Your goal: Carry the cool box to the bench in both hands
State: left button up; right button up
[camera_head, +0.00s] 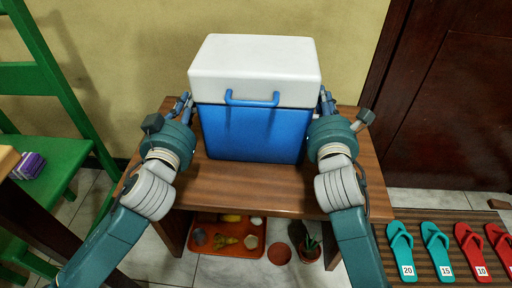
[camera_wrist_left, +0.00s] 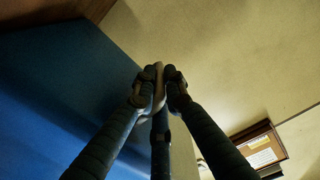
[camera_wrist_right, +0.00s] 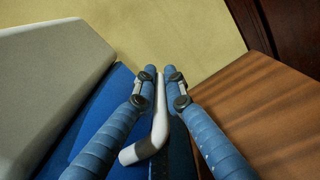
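The cool box (camera_head: 255,133) has a blue body and a white lid (camera_head: 255,70), which is shut. It is upright on the brown wooden bench (camera_head: 250,185), with no clear gap under it. A blue handle (camera_head: 252,99) crosses its front. My left gripper (camera_head: 187,100) is at the box's left side; in the left wrist view its fingers (camera_wrist_left: 162,78) are closed around a pale side handle. My right gripper (camera_head: 325,98) is at the right side; in the right wrist view its fingers (camera_wrist_right: 161,80) close on a pale grey side handle (camera_wrist_right: 147,147).
A green chair (camera_head: 60,150) holding a purple item (camera_head: 29,166) stands left. Below the bench are an orange tray (camera_head: 228,251) and a potted plant (camera_head: 309,249). Numbered flip-flops (camera_head: 437,246) lie at right, before a dark door (camera_head: 450,100). A wall is behind.

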pick_arm(q)
jog(key=o, duration=0.4)
jog(key=shift+r, duration=0.1)
pick_arm(e)
jog(key=o, duration=0.4)
jog(key=shift+r, duration=0.15)
jog(key=shift+s, duration=0.2)
pick_arm(q)
jog(key=s, duration=0.7)
jog(key=shift+s+a, duration=0.25)
jog(key=shift+a, duration=0.15)
pick_arm(e)
jog(key=s, duration=0.4)
jog(key=s+a, duration=0.1)
jog(key=s, duration=0.6)
jog(key=shift+s+a, duration=0.2)
jog(key=shift+s, duration=0.1)
